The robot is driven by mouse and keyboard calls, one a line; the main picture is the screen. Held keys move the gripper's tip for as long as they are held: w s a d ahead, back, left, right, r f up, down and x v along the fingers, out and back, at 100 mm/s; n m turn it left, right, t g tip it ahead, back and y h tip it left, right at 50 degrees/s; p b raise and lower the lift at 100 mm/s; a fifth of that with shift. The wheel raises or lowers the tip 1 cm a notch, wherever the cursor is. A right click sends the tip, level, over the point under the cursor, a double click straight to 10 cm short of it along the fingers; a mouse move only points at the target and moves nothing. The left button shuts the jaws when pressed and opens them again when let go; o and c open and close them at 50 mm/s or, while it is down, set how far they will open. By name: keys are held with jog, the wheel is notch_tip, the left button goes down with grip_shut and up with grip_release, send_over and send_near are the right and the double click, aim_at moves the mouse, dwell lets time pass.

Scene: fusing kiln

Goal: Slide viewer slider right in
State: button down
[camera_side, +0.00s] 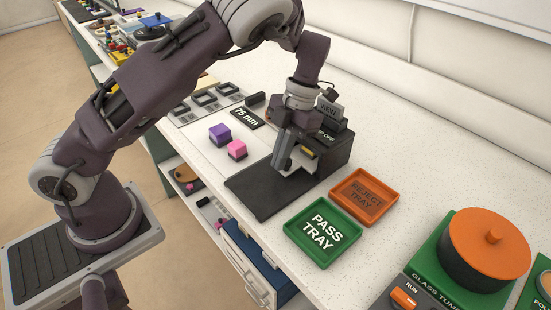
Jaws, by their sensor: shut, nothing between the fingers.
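The slide viewer (336,153) is a dark box on the white bench, with a flat black plate (262,190) in front of it. My gripper (284,166) points down over that plate, close to the front of the viewer. It is shut with nothing between its fingers. A small yellow piece (308,152) shows on the viewer's front, just right of the fingers. I cannot tell which part is the slider, since my wrist and fingers cover much of the front. I cannot tell whether the fingertips touch anything.
A purple cube (220,134) and a pink cube (237,150) sit left of the plate, near a "75 mm" label (246,118). The green pass tray (322,232) and orange reject tray (364,196) lie to the right, both empty.

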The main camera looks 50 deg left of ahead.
jog(key=shift+w, duration=0.4)
jog(key=s, duration=0.4)
jog(key=shift+s+r, duration=0.3)
jog(key=v, duration=0.9)
jog(key=s+r+m+t+h, duration=0.2)
jog(key=s+r+m, duration=0.35)
jog(key=m, duration=0.25)
jog(key=s+r+m+t+y, duration=0.1)
jog(key=s+m, duration=0.6)
jog(key=m, duration=0.7)
jog(key=s+a+r+m+t+y, duration=0.1)
jog(key=s+r+m+t, duration=0.2)
jog(key=m, duration=1.1)
jog(key=s+t, duration=0.3)
jog(key=s, duration=0.1)
jog(key=shift+s+a+r+t, duration=0.15)
jog(key=shift+s+t, duration=0.05)
jog(key=shift+t, duration=0.1)
